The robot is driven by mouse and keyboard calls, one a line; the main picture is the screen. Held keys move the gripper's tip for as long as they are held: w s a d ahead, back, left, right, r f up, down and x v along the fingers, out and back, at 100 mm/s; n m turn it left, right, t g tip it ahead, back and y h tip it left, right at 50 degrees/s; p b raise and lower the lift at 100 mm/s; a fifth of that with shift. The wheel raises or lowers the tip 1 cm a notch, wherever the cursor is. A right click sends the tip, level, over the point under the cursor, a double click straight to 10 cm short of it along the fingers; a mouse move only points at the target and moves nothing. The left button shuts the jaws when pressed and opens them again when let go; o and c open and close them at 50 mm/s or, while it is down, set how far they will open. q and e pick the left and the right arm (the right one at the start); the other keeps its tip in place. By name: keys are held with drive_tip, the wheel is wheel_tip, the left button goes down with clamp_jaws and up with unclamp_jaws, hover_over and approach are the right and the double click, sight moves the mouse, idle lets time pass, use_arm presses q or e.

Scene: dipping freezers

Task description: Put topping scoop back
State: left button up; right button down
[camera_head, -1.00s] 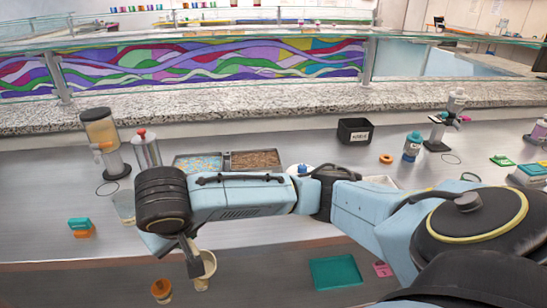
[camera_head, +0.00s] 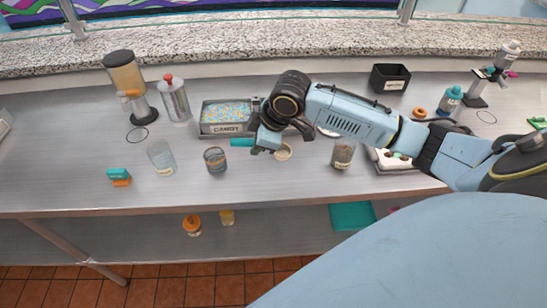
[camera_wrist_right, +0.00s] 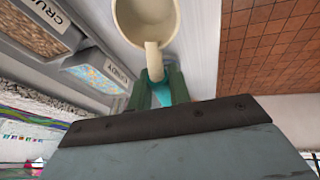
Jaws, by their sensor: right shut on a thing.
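The topping scoop has a cream bowl (camera_head: 283,152) and a teal handle (camera_head: 241,142). My right gripper (camera_head: 264,146) is shut on the handle and holds the scoop in front of the topping trays. In the right wrist view the scoop bowl (camera_wrist_right: 146,20) juts out beyond the fingers, with the teal handle (camera_wrist_right: 164,93) between them. The candy tray (camera_head: 227,129) stands just left of the gripper in the head view; it also shows in the wrist view (camera_wrist_right: 98,75), beside the crunch tray (camera_wrist_right: 38,30). In the head view my arm hides most of the crunch tray. My left gripper is not visible.
A clear cup (camera_head: 161,157), a glass jar (camera_head: 215,161) and a filled jar (camera_head: 343,153) stand on the counter. Dispensers (camera_head: 125,85) are at the left. A black labelled box (camera_head: 391,77) stands behind my arm. The counter's front left is mostly clear.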

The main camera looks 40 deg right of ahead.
drive_tip(key=shift+n+y, duration=0.3)
drive_tip(key=shift+n, duration=0.6)
drive_tip(key=f, duration=0.1)
drive_tip(key=d+f, duration=0.1)
drive_tip(key=f, duration=0.1)
drive_tip(key=d+f, duration=0.1)
drive_tip(key=f, duration=0.1)
drive_tip(key=shift+w+d+p, duration=0.1)
drive_tip(key=shift+w+p, duration=0.25)
wheel_tip(320, 180, down, 4)
drive_tip(key=shift+f+p, duration=0.1)
drive_tip(key=shift+p, duration=0.35)
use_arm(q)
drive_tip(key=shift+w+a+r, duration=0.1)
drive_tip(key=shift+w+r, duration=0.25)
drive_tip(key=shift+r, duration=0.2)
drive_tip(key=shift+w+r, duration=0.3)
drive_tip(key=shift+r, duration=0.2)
use_arm(e)
drive_tip(key=shift+f, duration=0.1)
drive_tip(key=shift+f, duration=0.2)
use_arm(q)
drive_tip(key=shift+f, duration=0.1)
use_arm(e)
drive_tip(key=c, duration=1.3)
unclamp_jaws()
